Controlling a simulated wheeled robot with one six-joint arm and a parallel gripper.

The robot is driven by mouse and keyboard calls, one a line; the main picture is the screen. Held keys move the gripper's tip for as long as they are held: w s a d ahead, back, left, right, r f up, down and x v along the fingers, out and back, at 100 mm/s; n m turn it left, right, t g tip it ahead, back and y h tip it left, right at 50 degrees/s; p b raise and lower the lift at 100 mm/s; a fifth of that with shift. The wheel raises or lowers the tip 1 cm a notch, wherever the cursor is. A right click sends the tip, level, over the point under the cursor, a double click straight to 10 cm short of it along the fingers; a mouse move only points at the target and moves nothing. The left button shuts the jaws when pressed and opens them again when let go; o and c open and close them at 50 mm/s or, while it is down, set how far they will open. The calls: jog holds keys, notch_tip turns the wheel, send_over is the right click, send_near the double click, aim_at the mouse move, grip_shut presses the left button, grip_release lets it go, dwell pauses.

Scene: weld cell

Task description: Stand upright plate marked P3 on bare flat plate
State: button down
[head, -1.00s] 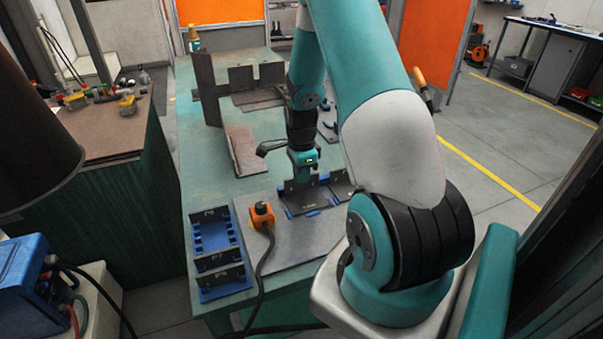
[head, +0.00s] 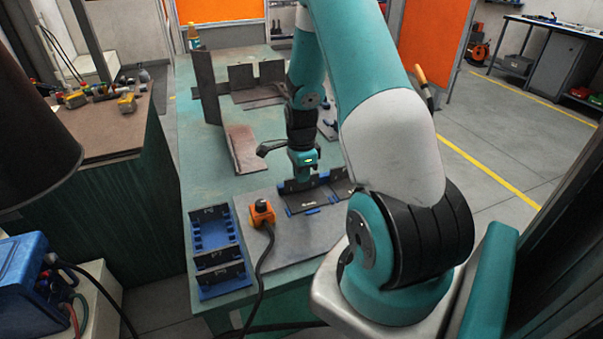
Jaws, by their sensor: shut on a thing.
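My gripper (head: 303,178) points down at the flat dark plate (head: 312,200), which lies on the grey table pad with small blue pieces at its edges. The gripper is shut on a dark upright plate (head: 289,186) at the flat plate's far left edge. The upright plate's lower edge appears at or very near the flat plate; I cannot tell whether they touch. Its marking is not readable here, so I cannot confirm P3. More dark upright pieces (head: 338,175) stand to the right along the flat plate, partly hidden by my arm.
A blue rack (head: 196,236) at front left holds several dark marked plates. Rusty angled steel (head: 243,150) and tall dark plates (head: 207,88) stand farther back.

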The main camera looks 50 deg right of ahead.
jog(key=shift+f, duration=0.25)
dwell(0.4)
jog(key=c, duration=1.2)
grip_release()
jog(key=shift+o, duration=0.2)
notch_tip(320, 180, up, 8)
jog(key=p, duration=0.6)
